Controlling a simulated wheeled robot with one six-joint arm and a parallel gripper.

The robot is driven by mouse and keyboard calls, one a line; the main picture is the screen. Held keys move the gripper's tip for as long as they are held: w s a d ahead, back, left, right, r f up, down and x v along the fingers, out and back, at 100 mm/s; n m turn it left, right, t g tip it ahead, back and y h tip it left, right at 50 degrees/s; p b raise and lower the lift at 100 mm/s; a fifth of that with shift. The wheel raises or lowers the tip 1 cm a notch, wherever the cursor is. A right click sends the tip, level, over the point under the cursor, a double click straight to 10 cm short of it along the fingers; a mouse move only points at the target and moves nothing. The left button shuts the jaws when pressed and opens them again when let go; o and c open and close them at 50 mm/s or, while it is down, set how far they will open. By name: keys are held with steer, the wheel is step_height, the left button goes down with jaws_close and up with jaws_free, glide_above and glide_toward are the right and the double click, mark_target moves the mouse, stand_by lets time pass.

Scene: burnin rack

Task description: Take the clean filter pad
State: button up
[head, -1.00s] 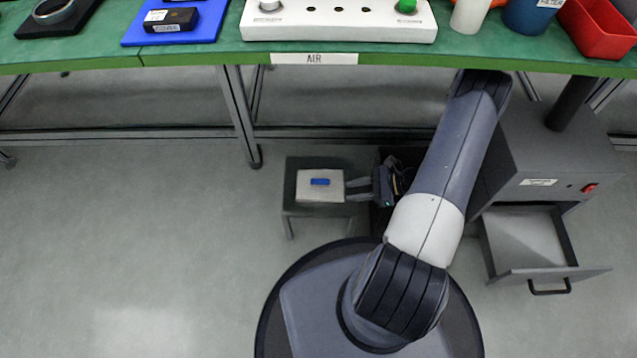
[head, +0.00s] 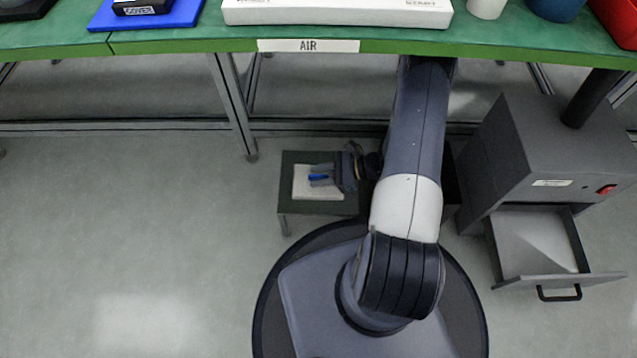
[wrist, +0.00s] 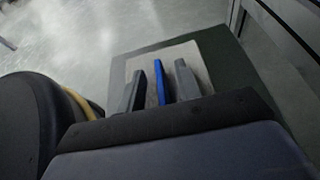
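The filter pad is a pale, flat square (head: 304,190) with a blue grip tab (head: 317,178) on top. It lies on a small low stool with a dark green top (head: 345,207). In the wrist view the pad (wrist: 197,52) shows behind the fingers, and the blue tab (wrist: 160,80) stands between them. My gripper (head: 322,176) reaches over the pad from the right. Its fingers (wrist: 161,88) are open, one on each side of the tab, with narrow gaps visible. The fingers hide part of the pad.
A grey cabinet (head: 540,150) with an open drawer (head: 540,245) stands at right. Floor at left is clear.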

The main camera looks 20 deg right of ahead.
steer(key=shift+w+a+f, duration=0.1)
steer(key=shift+a, duration=0.15)
steer(key=shift+c, duration=0.4)
jaws_close()
